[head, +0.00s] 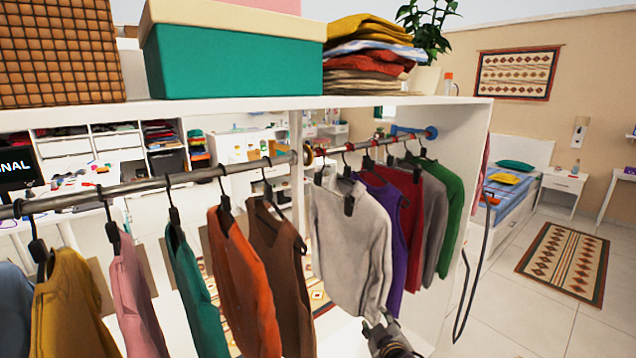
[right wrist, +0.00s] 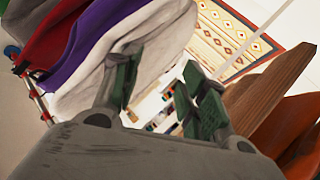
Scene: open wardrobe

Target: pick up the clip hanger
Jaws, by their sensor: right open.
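Garments hang from dark hangers with black clips on the wardrobe rail (head: 240,169). The nearest garment of the right group is a pale grey sweater (head: 350,245), and black clips of its hanger (head: 348,204) show at its shoulders. I cannot tell which hanger is the one named. My right gripper (head: 380,325) is low in front, near the sweater's lower right hem. In the right wrist view its green-padded fingers (right wrist: 160,90) are apart with nothing between them, and the pale sweater (right wrist: 150,40) is beyond them. My left gripper is not in view.
A brown garment (head: 278,270) and an orange one (head: 243,285) hang left of a gap. Purple (head: 390,220), red and green garments hang behind the sweater. The white side panel (head: 465,160) bounds the right. A teal box (head: 235,60) stands on the top shelf.

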